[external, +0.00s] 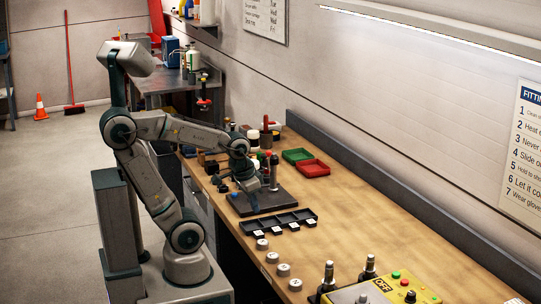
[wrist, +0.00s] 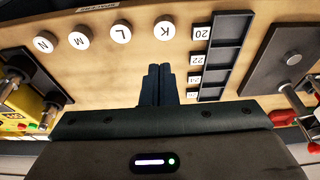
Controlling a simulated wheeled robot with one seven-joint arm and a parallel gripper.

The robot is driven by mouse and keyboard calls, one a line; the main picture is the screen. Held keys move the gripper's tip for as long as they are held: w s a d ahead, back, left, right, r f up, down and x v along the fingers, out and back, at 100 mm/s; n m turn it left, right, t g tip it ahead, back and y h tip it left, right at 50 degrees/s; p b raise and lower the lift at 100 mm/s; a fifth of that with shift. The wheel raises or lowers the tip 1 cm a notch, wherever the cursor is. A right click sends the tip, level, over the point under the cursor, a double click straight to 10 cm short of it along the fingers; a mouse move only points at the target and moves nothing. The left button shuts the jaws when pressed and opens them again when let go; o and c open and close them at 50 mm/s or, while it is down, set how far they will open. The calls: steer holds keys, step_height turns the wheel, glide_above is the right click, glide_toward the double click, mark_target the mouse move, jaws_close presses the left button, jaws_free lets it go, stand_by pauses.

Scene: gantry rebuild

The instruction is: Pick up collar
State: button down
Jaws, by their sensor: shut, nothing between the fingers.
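No part is plainly marked as the collar. Several round, pale-topped discs stand in a row along the bench's near edge, and they may be collars; in the wrist view they carry letters, including K (wrist: 165,29), L (wrist: 121,33), M (wrist: 79,38) and N (wrist: 44,42). The disc nearest the tray also shows in the external view (external: 262,244). My gripper (external: 252,190) is shut and empty, over the bench by the dark plate. In the wrist view its fingers (wrist: 158,72) are together, apart from the discs, with K just beyond their tips.
A black tray (wrist: 217,61) with numbered compartments lies beside the discs. A dark plate (external: 262,203) bears an upright post (external: 273,172). Green (external: 296,155) and red (external: 312,168) trays lie behind. A yellow control box (external: 385,291) is at front. Bare bench lies right of the tray.

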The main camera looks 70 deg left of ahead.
stand_by(0.3)
steer(key=c, duration=0.7)
jaws_free()
steer(key=shift+c, duration=0.2)
